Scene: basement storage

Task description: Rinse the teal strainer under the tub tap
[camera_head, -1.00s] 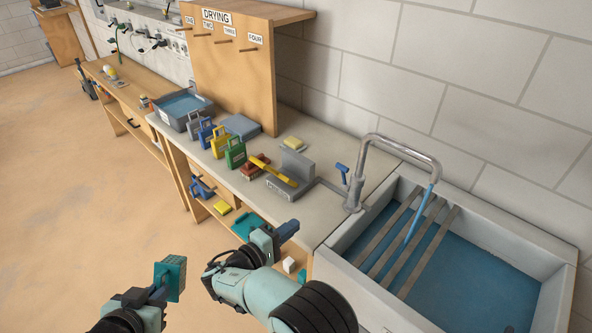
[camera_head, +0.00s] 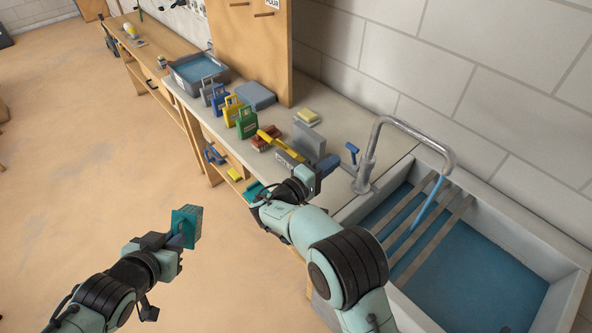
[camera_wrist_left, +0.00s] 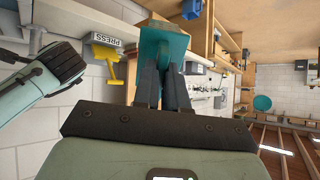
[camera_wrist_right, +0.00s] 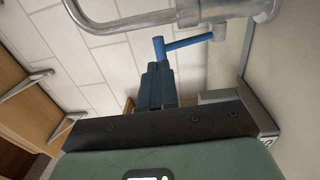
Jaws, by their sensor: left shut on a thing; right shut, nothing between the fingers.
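My left gripper (camera_head: 176,240) is shut on the teal strainer (camera_head: 188,222) and holds it in the air over the floor, left of the counter. The strainer also shows in the left wrist view (camera_wrist_left: 163,48), at the fingertips. My right gripper (camera_head: 326,168) is shut and empty, just left of the tap's blue lever (camera_head: 351,150). In the right wrist view its closed fingertips (camera_wrist_right: 156,72) are close to the lever (camera_wrist_right: 185,44); I cannot tell if they touch. The tap (camera_head: 411,130) arches over the tub (camera_head: 548,226). A blue strip hangs from its spout; water or hose is unclear.
Grey bars (camera_head: 437,236) cross the tub, over blue water. The floor to the left is open.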

